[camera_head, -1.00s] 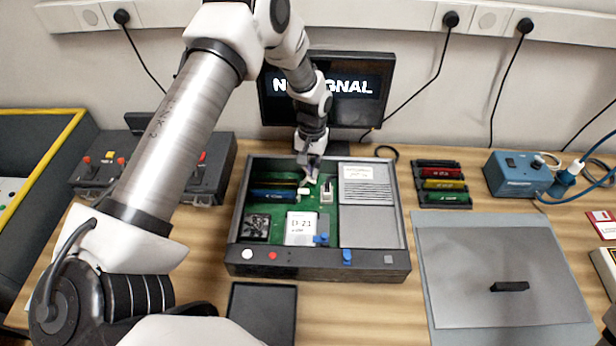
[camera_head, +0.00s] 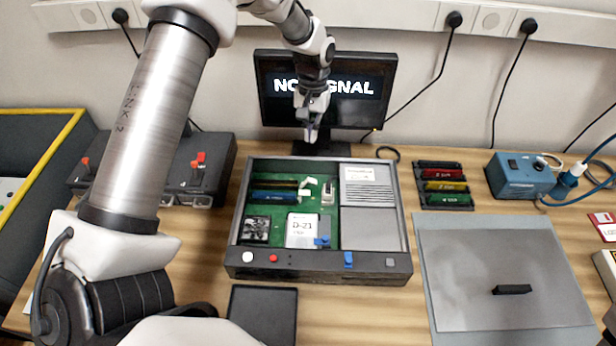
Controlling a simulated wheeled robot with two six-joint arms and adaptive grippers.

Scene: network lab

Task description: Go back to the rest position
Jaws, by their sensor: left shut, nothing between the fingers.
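My left gripper (camera_head: 312,130) is shut and empty. It hangs in the air in front of the monitor, above the back edge of the open computer case (camera_head: 405,225). Its arm comes in from the left and arches over the table. The case holds a green board (camera_head: 268,212) with a blue module, a dark module, a fan, a white D-21 block (camera_head: 302,228) and a small white lever (camera_head: 307,187). My right gripper does not show.
A monitor (camera_head: 375,85) reading NO SIGNAL stands behind the case. A black tray (camera_head: 262,312) lies in front.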

